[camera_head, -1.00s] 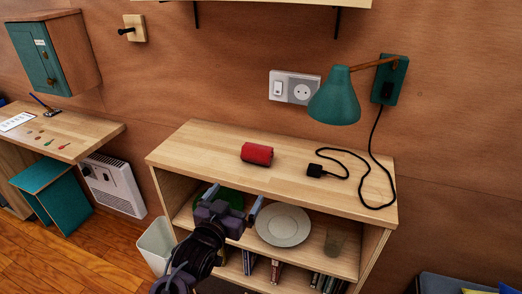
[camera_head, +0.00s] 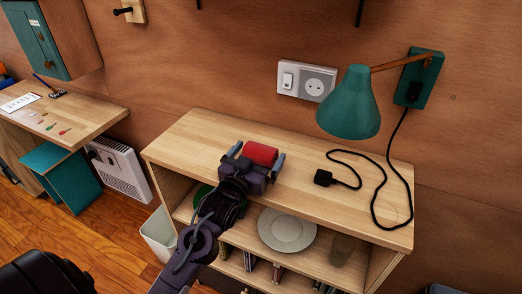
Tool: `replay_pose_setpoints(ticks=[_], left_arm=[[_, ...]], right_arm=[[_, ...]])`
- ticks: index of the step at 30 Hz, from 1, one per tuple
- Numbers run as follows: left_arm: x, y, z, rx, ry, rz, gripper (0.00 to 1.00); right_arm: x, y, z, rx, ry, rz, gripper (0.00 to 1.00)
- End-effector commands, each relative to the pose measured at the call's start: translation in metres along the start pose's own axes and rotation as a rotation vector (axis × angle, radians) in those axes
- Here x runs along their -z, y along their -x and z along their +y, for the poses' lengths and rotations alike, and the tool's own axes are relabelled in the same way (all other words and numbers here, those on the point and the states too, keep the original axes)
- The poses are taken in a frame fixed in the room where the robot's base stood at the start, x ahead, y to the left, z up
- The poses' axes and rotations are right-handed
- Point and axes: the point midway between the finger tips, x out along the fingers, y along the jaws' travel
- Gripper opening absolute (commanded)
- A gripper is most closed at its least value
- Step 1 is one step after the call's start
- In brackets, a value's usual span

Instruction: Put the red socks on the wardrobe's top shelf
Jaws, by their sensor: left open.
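The rolled red socks (camera_head: 261,153) lie on the wooden top board of the shelf unit (camera_head: 205,130), left of the black plug. My left gripper (camera_head: 258,158) reaches in from the lower left with its fingers open. One finger is on each side of the socks; I cannot tell whether they touch them. The near side of the socks is partly hidden by the gripper. My right gripper is not in view. No other piece of furniture here is clearly a wardrobe.
A black plug (camera_head: 323,178) and its cord lie on the top board. A teal lamp (camera_head: 349,105) hangs from the wall above it. A white plate (camera_head: 287,230) and a glass (camera_head: 340,249) stand on the shelf below. A white bin (camera_head: 159,235) stands left of the unit.

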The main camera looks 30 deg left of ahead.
Motion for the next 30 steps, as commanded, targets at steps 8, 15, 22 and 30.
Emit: replay_pose_setpoints(ticks=[8,15,22,30], left_arm=[[0.0,-0.03,0.0,0.0,-0.001,0.0,1.0],[-0.001,-0.03,0.0,0.0,-0.001,-0.001,0.96],[-0.001,-0.03,0.0,0.0,-0.001,0.0,0.66],[-0.001,-0.029,0.0,0.0,-0.001,0.0,0.55]], right_arm=[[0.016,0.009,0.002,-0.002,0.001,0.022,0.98],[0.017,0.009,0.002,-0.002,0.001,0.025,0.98],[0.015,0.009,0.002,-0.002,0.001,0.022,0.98],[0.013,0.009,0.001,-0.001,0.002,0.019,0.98]])
